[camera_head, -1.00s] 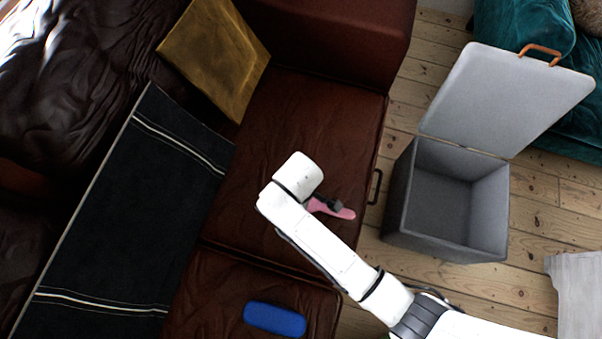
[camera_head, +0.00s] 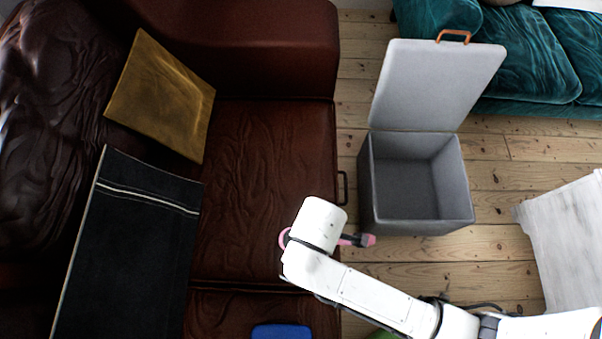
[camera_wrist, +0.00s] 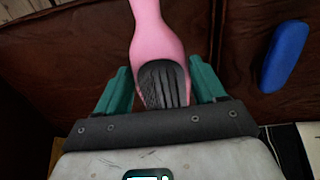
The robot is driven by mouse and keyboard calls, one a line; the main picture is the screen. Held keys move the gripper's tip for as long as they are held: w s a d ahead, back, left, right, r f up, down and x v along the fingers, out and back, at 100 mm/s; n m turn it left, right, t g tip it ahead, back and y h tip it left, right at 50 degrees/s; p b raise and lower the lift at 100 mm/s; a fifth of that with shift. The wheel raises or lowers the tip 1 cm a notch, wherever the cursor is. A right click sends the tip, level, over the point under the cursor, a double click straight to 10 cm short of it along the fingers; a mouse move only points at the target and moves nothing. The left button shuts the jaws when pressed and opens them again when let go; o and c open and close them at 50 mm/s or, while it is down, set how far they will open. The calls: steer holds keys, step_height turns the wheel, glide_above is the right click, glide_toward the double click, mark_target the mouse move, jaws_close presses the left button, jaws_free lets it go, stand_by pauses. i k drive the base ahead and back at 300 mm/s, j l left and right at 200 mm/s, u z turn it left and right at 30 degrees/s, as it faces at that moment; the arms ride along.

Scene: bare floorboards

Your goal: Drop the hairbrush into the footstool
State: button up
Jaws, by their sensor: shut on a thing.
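The pink hairbrush (camera_wrist: 157,45) with dark bristles is held between the green fingers of my gripper (camera_wrist: 163,88) in the wrist view. In the head view the hairbrush (camera_head: 366,240) shows on both sides of my white wrist, which hides the fingers and most of the brush. The brush is over the right edge of the brown leather sofa. The grey footstool (camera_head: 415,222) is an open box on the floor, up and right of my gripper. Its lid (camera_head: 435,88) is raised at the back, with an orange-brown handle. The visible inside of the box looks empty.
A blue object (camera_head: 281,332) lies on the sofa, also visible in the wrist view (camera_wrist: 286,56). A mustard cushion (camera_head: 163,95) and black striped cloth (camera_head: 135,240) are at left. A pale wooden surface (camera_head: 570,235) is at right.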

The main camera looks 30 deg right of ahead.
mark_target(406, 192)
steer(key=k+l+z, duration=0.1)
steer(key=l+z, duration=0.15)
steer(key=l, duration=0.4)
steer(key=l+z, duration=0.25)
steer(key=l, duration=0.45)
